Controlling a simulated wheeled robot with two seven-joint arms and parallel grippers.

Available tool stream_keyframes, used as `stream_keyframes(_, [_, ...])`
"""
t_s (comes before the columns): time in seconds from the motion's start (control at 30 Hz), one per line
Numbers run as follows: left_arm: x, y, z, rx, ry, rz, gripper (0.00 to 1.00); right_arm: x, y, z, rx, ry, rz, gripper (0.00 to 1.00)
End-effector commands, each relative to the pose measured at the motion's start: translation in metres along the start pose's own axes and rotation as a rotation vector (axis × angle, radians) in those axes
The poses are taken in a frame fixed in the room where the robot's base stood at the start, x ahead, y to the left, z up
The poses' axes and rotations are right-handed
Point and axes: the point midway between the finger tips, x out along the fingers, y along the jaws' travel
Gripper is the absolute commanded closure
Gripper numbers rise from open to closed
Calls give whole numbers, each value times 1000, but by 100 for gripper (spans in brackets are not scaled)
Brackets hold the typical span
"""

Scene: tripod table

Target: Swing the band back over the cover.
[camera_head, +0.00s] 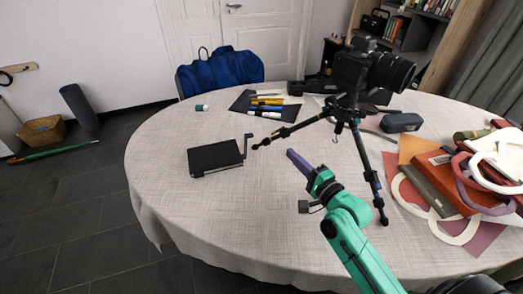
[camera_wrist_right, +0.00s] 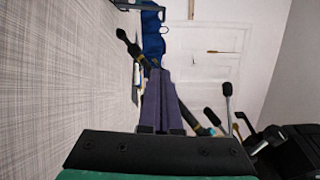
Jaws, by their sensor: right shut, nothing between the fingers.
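A black notebook (camera_head: 215,158) lies shut on the table, left of centre. Its dark band (camera_head: 247,145) stands off beside the cover's right edge, not across the cover. My left gripper is not in view.
A tripod with a camera (camera_head: 370,70) stands right of my gripper, its legs spread near it. Pens (camera_head: 267,102) lie behind the notebook. Books and paper rings (camera_head: 450,185) crowd the right side. The table (camera_head: 210,215) is clear in front of the notebook.

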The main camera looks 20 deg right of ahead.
Motion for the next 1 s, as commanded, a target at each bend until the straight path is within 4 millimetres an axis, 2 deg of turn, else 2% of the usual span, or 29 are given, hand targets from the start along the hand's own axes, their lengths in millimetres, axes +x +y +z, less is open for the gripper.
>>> stream_keyframes(0.03, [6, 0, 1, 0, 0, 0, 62, 1, 5, -1, 0, 0, -1, 100])
stream_keyframes(0.17, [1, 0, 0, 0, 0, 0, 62, 11, 1, -1, -1, 1, -3, 100])
stream_keyframes(0.6, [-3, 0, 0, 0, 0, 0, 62, 104, 0, 0, 0, 0, -3, 100])
stream_keyframes(0.7, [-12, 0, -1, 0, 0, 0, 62, 106, -1, 21, 5, -2, -1, 100])
stream_keyframes(0.8, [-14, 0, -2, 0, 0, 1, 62, 109, 0, 33, 2, -1, -1, 100])
stream_keyframes(1.0, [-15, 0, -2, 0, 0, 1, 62, 110, 2, 39, -2, 0, -1, 100])
